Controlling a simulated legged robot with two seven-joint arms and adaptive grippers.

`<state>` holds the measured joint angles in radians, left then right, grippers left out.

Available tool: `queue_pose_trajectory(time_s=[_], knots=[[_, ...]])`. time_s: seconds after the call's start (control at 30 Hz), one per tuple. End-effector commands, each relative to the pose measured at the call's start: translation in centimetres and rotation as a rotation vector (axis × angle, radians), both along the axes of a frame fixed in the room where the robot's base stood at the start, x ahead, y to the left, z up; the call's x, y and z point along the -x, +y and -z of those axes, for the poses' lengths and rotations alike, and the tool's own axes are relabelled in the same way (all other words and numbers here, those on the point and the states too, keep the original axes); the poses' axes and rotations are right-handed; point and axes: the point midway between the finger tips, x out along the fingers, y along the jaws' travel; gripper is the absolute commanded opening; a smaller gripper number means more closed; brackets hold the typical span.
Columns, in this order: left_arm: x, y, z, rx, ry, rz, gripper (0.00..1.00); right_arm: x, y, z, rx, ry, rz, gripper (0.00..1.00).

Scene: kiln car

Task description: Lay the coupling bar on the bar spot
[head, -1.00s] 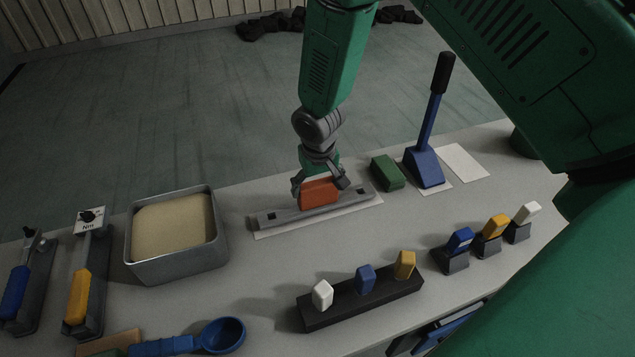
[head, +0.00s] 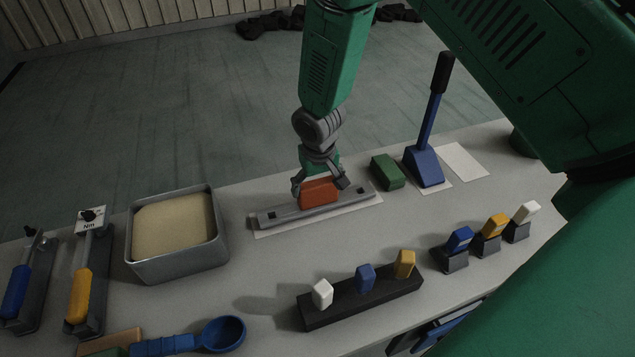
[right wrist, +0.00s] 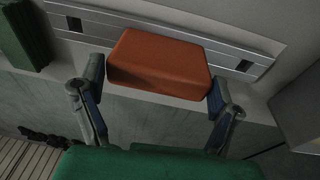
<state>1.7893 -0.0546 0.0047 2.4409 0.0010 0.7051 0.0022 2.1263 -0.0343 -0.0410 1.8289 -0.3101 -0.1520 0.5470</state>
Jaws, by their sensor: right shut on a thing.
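The coupling bar is a long grey bar (head: 352,202) with an orange block-shaped grip (head: 319,191) at its middle and a dark square hole near each end. It lies along a pale rectangular spot (head: 290,229) on the bench, whose edge shows along the front. I cannot tell whether the bar rests fully on it. My right gripper (head: 320,187) is shut on the orange grip from above, one finger at each end. In the right wrist view the grip (right wrist: 160,62) sits between the fingers, with the grey bar (right wrist: 100,25) behind it. My left gripper is not in view.
A green block (head: 387,172) and a blue lever (head: 427,165) stand just right of the bar. A sand-filled metal box (head: 177,262) stands to the left. A black rack (head: 360,299) with coloured pegs is in front. A blank white sheet (head: 464,161) lies at the back right.

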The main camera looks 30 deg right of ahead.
Motion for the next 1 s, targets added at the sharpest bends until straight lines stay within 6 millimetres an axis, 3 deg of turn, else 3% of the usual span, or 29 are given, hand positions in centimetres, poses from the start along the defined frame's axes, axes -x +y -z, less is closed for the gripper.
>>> queue_pose_trajectory(time_s=[1.0], knots=[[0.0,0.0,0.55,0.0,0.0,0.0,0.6,-0.14,-0.02,0.91,0.001,-0.004,0.0,0.32]])
